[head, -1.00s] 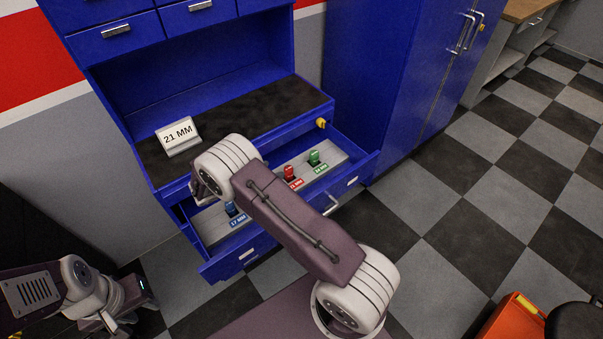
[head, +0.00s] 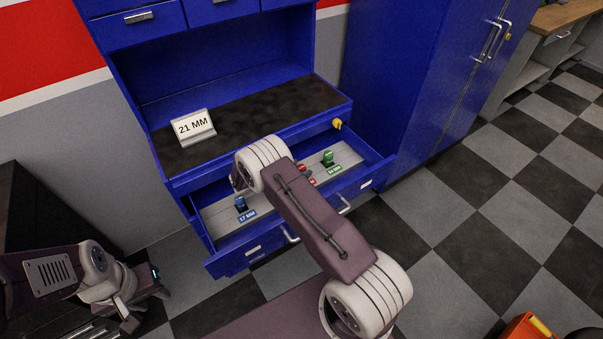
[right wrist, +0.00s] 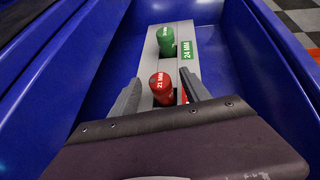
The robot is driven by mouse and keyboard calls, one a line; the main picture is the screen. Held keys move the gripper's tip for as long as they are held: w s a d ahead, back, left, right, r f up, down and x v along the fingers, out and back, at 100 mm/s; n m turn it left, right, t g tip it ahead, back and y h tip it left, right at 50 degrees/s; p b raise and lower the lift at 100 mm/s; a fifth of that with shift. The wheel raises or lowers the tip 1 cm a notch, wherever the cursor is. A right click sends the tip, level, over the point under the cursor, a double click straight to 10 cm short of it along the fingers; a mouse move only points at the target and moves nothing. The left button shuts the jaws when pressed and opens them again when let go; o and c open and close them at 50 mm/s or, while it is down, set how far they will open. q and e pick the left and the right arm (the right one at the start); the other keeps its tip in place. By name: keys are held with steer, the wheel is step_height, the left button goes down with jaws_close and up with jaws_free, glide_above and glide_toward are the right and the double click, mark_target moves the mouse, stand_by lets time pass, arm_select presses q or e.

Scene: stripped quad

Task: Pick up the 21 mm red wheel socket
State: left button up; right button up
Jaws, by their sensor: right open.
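The red socket (right wrist: 161,86) marked 21 MM stands upright in a grey rail (right wrist: 150,60) in the open blue drawer. My right gripper (right wrist: 160,77) is open, with one finger on each side of the red socket; I cannot tell if either touches it.
A green 24 MM socket (right wrist: 166,41) stands just beyond the red one. A blue 17 MM socket (head: 240,204) stands at the drawer's left. The drawer walls (right wrist: 232,50) rise around the rail. A 21 MM sign (head: 192,125) sits on the worktop above.

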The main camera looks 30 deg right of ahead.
mark_target(301, 167)
steer(key=shift+x, duration=0.85)
jaws_close()
steer(key=shift+r, duration=0.1)
step_height(301, 167, up, 4)
steer(key=shift+r, duration=0.1)
steer(key=s+d+r+b, duration=0.1)
steer(key=s+d+r, duration=0.5)
steer(key=d, duration=0.3)
steer(key=shift+s+d+r, duration=0.2)
steer(key=shift+d+r, duration=0.15)
steer(key=shift+d, duration=0.05)
